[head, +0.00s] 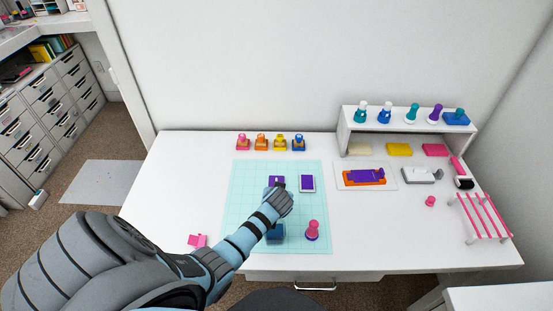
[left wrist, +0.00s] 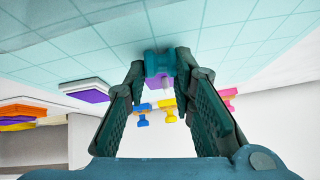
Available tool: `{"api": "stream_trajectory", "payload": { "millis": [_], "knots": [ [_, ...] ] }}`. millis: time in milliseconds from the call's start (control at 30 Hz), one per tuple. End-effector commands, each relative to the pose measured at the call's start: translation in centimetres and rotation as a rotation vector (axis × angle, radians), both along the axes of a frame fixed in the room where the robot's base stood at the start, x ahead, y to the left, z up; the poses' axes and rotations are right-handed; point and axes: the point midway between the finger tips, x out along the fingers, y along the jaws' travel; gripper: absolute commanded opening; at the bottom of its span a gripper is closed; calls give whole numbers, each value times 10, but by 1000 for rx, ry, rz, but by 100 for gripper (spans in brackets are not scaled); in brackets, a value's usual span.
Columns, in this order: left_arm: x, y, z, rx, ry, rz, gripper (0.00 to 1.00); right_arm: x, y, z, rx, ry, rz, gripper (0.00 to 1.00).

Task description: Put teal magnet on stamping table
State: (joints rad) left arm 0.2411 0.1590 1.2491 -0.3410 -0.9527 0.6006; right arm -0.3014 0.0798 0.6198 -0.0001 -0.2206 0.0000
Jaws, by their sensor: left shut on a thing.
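A teal spool-shaped piece (left wrist: 158,63), which looks like the teal magnet, is pinched between the fingertips of my left gripper (left wrist: 160,66). It is close to the gridded teal mat (left wrist: 60,40); I cannot tell whether it touches. In the head view my left gripper (head: 281,193) is over the middle of the mat (head: 245,205), just in front of the purple pads, and its hand hides the teal piece. The white stamping table (head: 190,160) carries the mat. My right gripper is not in view.
Two purple pads (head: 307,184) lie on the mat, with a dark blue block (head: 275,232) and a pink stamp (head: 312,231) nearer. Several coloured stamps (head: 261,143) line the back. A shelf (head: 342,128), orange tray (head: 362,177) and pink rack (head: 482,217) stand right.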

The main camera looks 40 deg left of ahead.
Motion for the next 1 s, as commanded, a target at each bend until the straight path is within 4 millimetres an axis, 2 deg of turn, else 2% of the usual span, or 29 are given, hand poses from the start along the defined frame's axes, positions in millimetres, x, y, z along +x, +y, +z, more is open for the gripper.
{"api": "stream_trajectory", "payload": {
  "millis": [167, 267, 400, 500, 600, 767, 1000],
  "knots": [
    [1, 0, 22, 0, -3, 0, 1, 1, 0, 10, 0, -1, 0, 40],
    [1, 0, 54, 1, -6, 0, 1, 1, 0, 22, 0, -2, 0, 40],
    [1, 1, 112, 2, -7, 0, 1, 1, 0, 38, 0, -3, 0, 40],
    [1, 0, 147, 1, -6, 0, 1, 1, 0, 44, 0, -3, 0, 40],
    [1, 1, 175, 2, -6, 1, 1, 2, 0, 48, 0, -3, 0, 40],
    [0, 1, 197, 0, -2, 0, 1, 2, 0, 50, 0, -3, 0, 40],
    [-1, 1, 199, 2, 1, -28, 1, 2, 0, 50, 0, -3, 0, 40]
  ]
}}
